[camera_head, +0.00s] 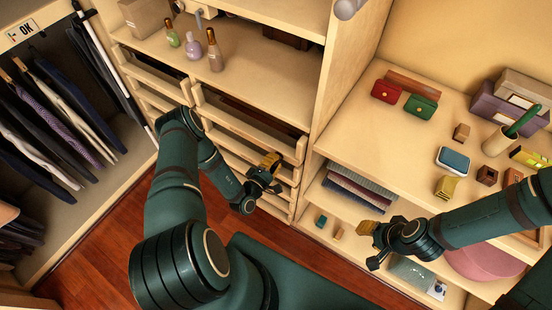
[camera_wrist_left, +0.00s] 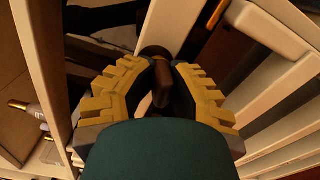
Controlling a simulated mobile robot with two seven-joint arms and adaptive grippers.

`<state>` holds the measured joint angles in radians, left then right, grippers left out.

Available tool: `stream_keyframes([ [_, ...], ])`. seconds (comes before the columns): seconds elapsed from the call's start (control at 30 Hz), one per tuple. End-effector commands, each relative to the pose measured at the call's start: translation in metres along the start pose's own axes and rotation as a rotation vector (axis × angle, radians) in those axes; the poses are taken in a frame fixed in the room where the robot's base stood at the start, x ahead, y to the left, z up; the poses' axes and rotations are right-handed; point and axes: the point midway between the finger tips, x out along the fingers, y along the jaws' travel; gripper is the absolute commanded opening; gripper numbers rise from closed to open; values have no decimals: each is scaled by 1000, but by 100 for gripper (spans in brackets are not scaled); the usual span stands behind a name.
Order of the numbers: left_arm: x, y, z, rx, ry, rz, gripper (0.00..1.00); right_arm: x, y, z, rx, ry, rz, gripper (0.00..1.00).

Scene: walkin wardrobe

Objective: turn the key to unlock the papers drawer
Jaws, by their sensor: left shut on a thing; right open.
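My left gripper (camera_head: 268,166) is at the front of the middle drawer stack (camera_head: 245,152). In the left wrist view its yellow ridged fingers (camera_wrist_left: 160,90) are shut on a small dark brown piece, the key (camera_wrist_left: 161,88). A round dark fitting (camera_wrist_left: 154,52) sits on the pale drawer front (camera_wrist_left: 172,25) just beyond the key. How far the key is turned cannot be told. In the head view the key is hidden by the fingers. My right gripper (camera_head: 372,232) is open and empty in front of the lower right shelves.
Small bottles (camera_head: 193,47) stand on the shelf above the drawers. A red purse (camera_head: 387,90), a green purse (camera_head: 420,106) and small boxes (camera_head: 447,187) are on the right counter. Clothes (camera_head: 50,120) hang at the left. The wooden floor (camera_head: 110,250) is clear.

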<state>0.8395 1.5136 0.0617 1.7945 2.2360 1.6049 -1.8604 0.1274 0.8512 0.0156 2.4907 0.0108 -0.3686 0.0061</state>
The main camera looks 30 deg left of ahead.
Motion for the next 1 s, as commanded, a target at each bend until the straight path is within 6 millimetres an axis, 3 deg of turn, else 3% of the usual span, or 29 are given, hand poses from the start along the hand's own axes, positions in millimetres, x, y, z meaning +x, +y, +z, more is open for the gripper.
stream_keyframes([
  [0.03,0,-3,8,24,-16,-14,0,-3,-1,0,0,0,0,40],
  [0.6,0,-5,6,321,-13,-14,0,-16,-6,-2,0,0,0,40],
  [0.83,-1,-6,5,332,-10,-15,0,-15,-6,-2,0,0,0,40],
  [0.87,-1,-6,4,332,-10,-15,27,-15,-6,-2,0,0,0,40],
  [0.9,-1,-6,4,332,-9,-14,41,-15,-6,-2,0,0,0,40],
  [0.93,-1,-5,4,332,-9,-14,48,-15,-6,-2,0,0,0,40],
  [1.0,0,-4,3,332,-7,-12,48,-15,-6,-2,0,0,0,40],
])
